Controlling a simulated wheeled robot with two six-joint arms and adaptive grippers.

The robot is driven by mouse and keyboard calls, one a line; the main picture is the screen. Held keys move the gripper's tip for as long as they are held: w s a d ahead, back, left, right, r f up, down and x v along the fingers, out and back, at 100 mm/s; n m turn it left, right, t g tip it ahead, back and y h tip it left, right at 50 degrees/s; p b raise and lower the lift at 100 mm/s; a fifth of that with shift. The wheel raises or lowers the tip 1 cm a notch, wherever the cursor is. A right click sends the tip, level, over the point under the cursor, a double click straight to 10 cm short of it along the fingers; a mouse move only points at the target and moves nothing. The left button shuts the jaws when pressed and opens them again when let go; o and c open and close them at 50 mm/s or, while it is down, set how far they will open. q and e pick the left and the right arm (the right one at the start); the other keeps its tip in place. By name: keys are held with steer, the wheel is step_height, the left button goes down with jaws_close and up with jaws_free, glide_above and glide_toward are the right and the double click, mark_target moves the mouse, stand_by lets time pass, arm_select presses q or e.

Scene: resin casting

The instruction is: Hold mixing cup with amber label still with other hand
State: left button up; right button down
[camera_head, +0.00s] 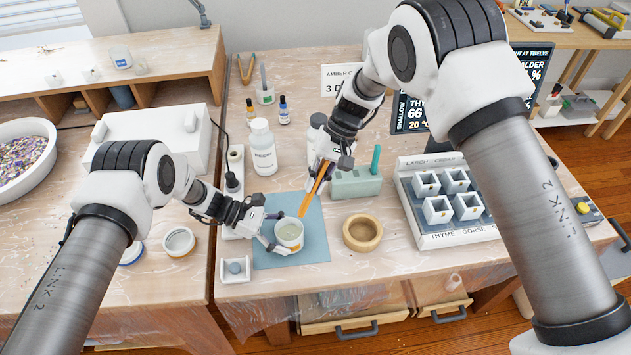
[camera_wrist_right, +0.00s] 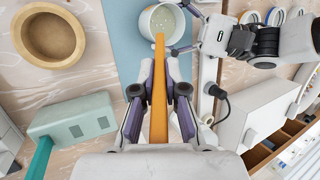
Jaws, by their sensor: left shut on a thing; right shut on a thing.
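The mixing cup (camera_head: 289,234) is white and stands upright on a blue mat (camera_head: 313,247), with pale greenish liquid inside. A bit of amber shows on its side. My left gripper (camera_head: 277,239) is shut on the cup from the left. In the right wrist view the cup (camera_wrist_right: 163,24) is at the top, with my left gripper (camera_wrist_right: 188,42) at its side. My right gripper (camera_head: 323,167) is shut on an orange stick (camera_head: 307,196), held tilted. The stick also shows in the right wrist view (camera_wrist_right: 159,95), its tip near the cup's rim; whether it touches is unclear.
A wooden bowl (camera_head: 362,232) stands right of the mat. A green block (camera_head: 357,184) with a teal stick, a white bottle (camera_head: 263,148) and a white mold tray (camera_head: 456,240) stand around. A small white dish (camera_head: 235,269) lies left of the mat.

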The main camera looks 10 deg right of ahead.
steer(key=shift+r, duration=0.1)
steer(key=shift+r, duration=1.9)
arm_select(q)
steer(key=o, duration=1.3)
arm_select(e)
steer(key=w+d+r, duration=0.3)
steer(key=d+r, duration=0.1)
steer(key=d, duration=0.3)
steer(key=shift+w+d, duration=0.15)
steer(key=shift+w, duration=0.05)
arm_select(q)
steer(key=shift+o, duration=0.2)
steer(key=shift+a, duration=0.1)
